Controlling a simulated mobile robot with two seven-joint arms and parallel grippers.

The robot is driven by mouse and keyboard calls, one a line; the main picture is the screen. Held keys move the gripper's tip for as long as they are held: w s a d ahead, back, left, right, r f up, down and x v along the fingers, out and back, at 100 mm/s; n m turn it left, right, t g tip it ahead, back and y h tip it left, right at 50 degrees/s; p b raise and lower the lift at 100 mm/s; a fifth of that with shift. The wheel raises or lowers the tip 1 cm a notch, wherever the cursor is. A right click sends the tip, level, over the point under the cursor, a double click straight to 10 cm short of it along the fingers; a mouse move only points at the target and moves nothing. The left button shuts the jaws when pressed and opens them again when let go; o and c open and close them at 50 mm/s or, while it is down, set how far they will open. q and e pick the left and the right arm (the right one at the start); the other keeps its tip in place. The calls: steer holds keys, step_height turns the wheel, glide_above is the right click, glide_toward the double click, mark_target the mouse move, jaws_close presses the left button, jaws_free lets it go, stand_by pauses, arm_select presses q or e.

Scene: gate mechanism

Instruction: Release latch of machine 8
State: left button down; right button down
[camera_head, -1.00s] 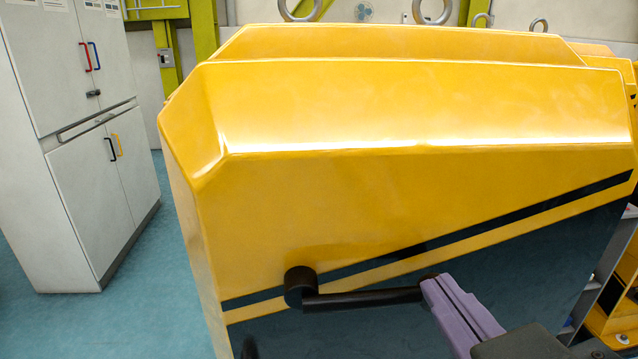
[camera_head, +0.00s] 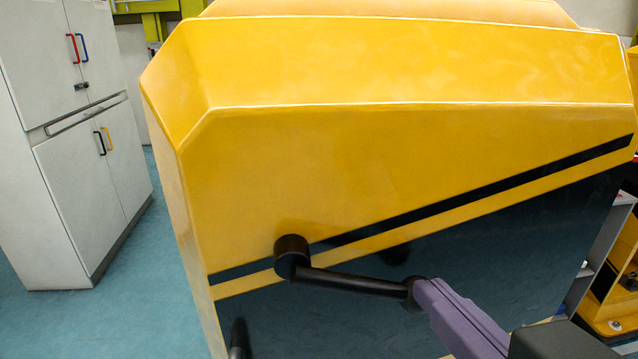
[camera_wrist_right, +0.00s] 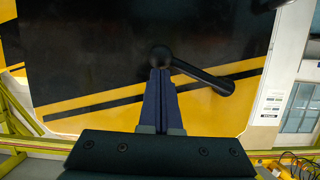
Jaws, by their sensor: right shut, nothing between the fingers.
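The yellow machine (camera_head: 380,140) fills the middle of the head view; no number is readable on it. A black crank-like latch handle (camera_head: 350,282) sits on its front. Its round pivot (camera_head: 292,256) is on the black stripe, and the arm slopes slightly down to the right. My right gripper (camera_head: 422,292), with purple fingers, is shut and empty at the handle's free end. In the right wrist view, the shut fingertips (camera_wrist_right: 161,72) are at the handle's knob (camera_wrist_right: 160,56); I cannot tell whether they touch. My left gripper is not in view.
A grey-white cabinet (camera_head: 75,150) stands at left, with blue-green floor (camera_head: 150,270) between it and the machine. A dark upright part (camera_head: 239,338) shows at the bottom left of the machine's front. Another yellow machine part (camera_head: 610,310) is at right.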

step_height(320, 180, down, 2)
steer(key=shift+a+f+m+y+b, duration=0.15)
steer(key=shift+m+y+b, duration=0.2)
steer(key=shift+m+y, duration=0.25)
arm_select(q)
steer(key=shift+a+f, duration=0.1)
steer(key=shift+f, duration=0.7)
arm_select(e)
steer(key=shift+a+f+m, duration=0.25)
steer(key=shift+f+m, duration=0.2)
steer(key=shift+m, duration=0.25)
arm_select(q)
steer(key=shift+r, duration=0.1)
